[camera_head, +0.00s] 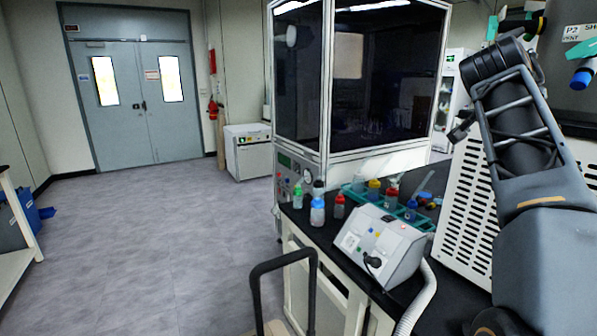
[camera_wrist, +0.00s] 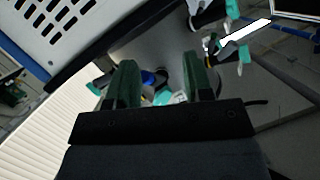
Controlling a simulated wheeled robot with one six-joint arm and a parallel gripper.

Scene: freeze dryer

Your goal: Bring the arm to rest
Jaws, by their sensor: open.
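My arm (camera_head: 525,130) rises at the right side of the head view, bent, with its upper link standing well above the bench. My gripper (camera_wrist: 165,72) shows in the wrist view with its two dark green fingers apart. Nothing is held between them. Blue and teal things show beyond the gap, but I cannot tell what they are. In the head view I cannot make out the fingers clearly near the top right.
A white control box (camera_head: 380,245), small bottles (camera_head: 318,210) and a teal rack (camera_head: 350,193) stand on the black bench. A white vented cabinet (camera_head: 465,190) is beside my arm. Open floor (camera_head: 150,250) lies left.

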